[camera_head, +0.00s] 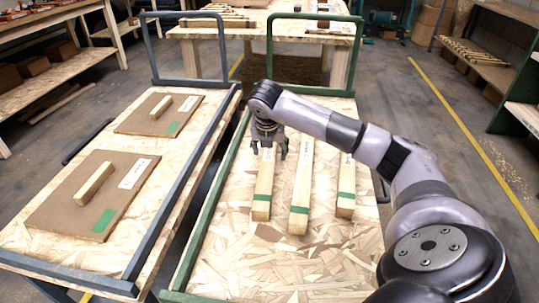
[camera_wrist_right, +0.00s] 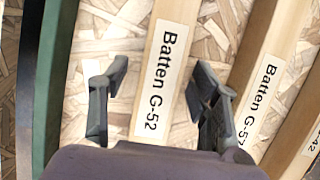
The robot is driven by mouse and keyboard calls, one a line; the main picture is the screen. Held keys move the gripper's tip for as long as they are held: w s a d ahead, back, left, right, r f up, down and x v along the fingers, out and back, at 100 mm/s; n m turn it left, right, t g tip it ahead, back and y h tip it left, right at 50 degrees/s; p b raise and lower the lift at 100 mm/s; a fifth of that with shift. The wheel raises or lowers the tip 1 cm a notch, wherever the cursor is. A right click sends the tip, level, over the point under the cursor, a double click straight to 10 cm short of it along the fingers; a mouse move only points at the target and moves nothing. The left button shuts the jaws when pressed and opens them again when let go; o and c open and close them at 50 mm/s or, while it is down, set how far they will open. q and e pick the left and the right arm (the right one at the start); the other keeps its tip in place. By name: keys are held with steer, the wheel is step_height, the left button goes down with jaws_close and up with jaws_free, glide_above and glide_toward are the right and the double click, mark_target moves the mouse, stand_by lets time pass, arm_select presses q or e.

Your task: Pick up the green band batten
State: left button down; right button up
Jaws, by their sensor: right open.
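Three pale wooden battens with green bands lie side by side on the right cart: a left one (camera_head: 262,187), a middle one (camera_head: 301,175) and a right one (camera_head: 346,185). My right gripper (camera_head: 269,154) is open above the far part of the left batten. In the right wrist view, the open fingers (camera_wrist_right: 159,80) stand either side of the batten labelled "Batten G-52" (camera_wrist_right: 178,25), with a gap on both sides. The neighbouring batten (camera_wrist_right: 268,60) has a label partly covered by a finger. A third label ends in "-42". My left gripper is not in view.
The right cart's board (camera_head: 270,270) is clear in front of the battens. Its green rail (camera_head: 205,225) runs close on the left. A second cart at left holds two brown panels (camera_head: 95,205) with wooden blocks. A worktable (camera_head: 250,32) stands behind.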

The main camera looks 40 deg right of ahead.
steer(key=c, duration=1.2)
steer(key=shift+c, duration=0.2)
steer(key=shift+r, duration=0.2)
